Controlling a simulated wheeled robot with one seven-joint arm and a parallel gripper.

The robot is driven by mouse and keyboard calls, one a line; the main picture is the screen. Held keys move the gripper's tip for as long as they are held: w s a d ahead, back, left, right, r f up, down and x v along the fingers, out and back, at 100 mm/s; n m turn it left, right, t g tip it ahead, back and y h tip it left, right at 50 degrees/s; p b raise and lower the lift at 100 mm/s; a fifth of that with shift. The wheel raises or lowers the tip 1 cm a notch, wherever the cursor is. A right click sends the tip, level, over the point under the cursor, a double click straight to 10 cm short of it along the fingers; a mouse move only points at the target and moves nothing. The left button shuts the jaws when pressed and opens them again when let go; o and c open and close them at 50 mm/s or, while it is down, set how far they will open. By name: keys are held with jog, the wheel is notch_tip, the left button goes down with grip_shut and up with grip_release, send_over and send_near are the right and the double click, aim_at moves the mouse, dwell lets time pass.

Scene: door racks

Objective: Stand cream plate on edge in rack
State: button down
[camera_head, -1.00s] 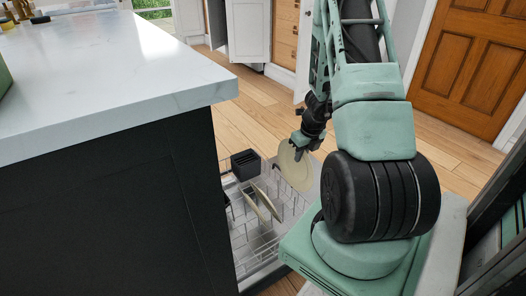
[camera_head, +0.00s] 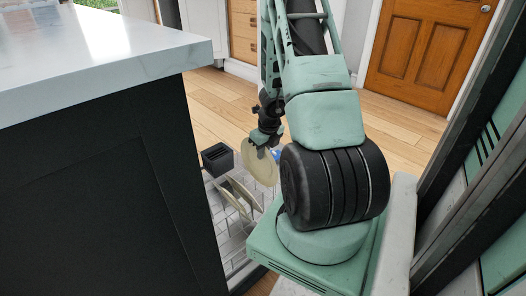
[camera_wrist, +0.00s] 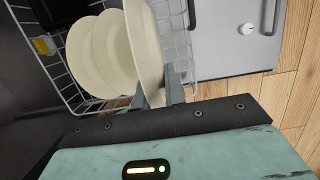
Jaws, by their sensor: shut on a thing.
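My gripper (camera_head: 266,143) is shut on a cream plate (camera_head: 259,166), pinching it near its edge. The plate hangs steeply tilted above the right side of the dishwasher rack (camera_head: 233,243). In the wrist view the held plate (camera_wrist: 145,42) is seen nearly edge-on between my fingers (camera_wrist: 165,90). Two more cream plates stand leaning in the rack: one in front (camera_wrist: 112,45) and one behind it (camera_wrist: 84,62) in the wrist view. They also show edge-on in the head view (camera_head: 238,192). Whether the held plate touches the rack wires cannot be told.
A black basket (camera_head: 216,159) sits at the rack's far left. The dark island (camera_head: 90,190) with a white countertop (camera_head: 110,60) stands close on the left. Open wooden floor (camera_head: 400,125) lies beyond, toward a brown door (camera_head: 425,50).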

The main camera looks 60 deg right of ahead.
aim_at(263, 179)
jog(key=shift+s+a+b+x, duration=0.1)
jog(key=shift+s+b+x, duration=0.2)
jog(key=shift+b+x, duration=1.25)
jog(key=shift+s+a+b+x, duration=0.1)
jog(key=shift+s+b+x, duration=0.2)
jog(key=shift+b+x, duration=1.25)
jog(key=shift+s+a+b+x, duration=0.15)
jog(key=shift+s+b+x, duration=0.15)
jog(key=shift+b+x, duration=1.25)
jog(key=shift+d+f, duration=0.1)
jog(key=shift+f, duration=0.15)
jog(key=c, duration=1.4)
grip_release()
jog(key=p+v, duration=0.4)
jog(key=w+p+v, duration=0.1)
jog(key=p+v, duration=0.3)
jog(key=w+p+v, duration=0.1)
jog(key=p+v, duration=0.3)
jog(key=shift+w+d+r, duration=0.1)
jog(key=shift+d+r, duration=0.15)
jog(key=shift+d, duration=0.1)
jog(key=shift+f, duration=0.1)
